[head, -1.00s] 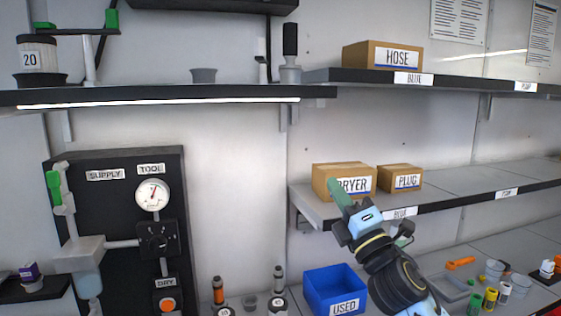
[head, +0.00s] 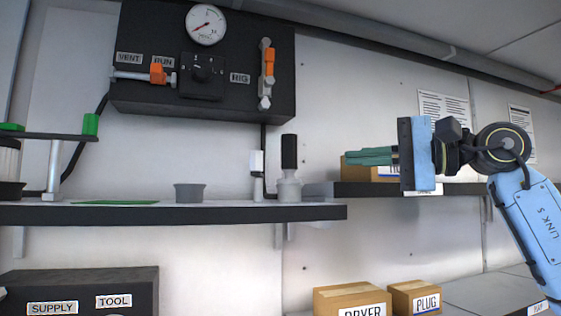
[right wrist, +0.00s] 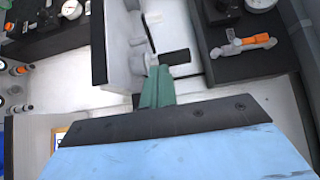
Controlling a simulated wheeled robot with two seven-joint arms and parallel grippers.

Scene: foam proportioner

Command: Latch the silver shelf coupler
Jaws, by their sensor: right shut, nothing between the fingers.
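The silver shelf coupler (head: 289,190) stands upright at the right end of the upper-left shelf (head: 170,214). It has a pale metallic body and a tall black upper part; I cannot tell its latch state. My right gripper (head: 348,157) is raised beside it, with its green fingers pointing left. The fingers are shut and empty, to the right of the coupler and apart from it in the head view. In the right wrist view the green fingers (right wrist: 158,85) reach toward pale fittings by the shelf, partly hiding them. My left gripper is not in view.
A grey cup (head: 189,193) and a white upright fitting (head: 257,172) stand left of the coupler. A black panel (head: 150,95) with gauge and orange-handled valves hangs above. The HOSE box (head: 362,172) sits behind my right fingers.

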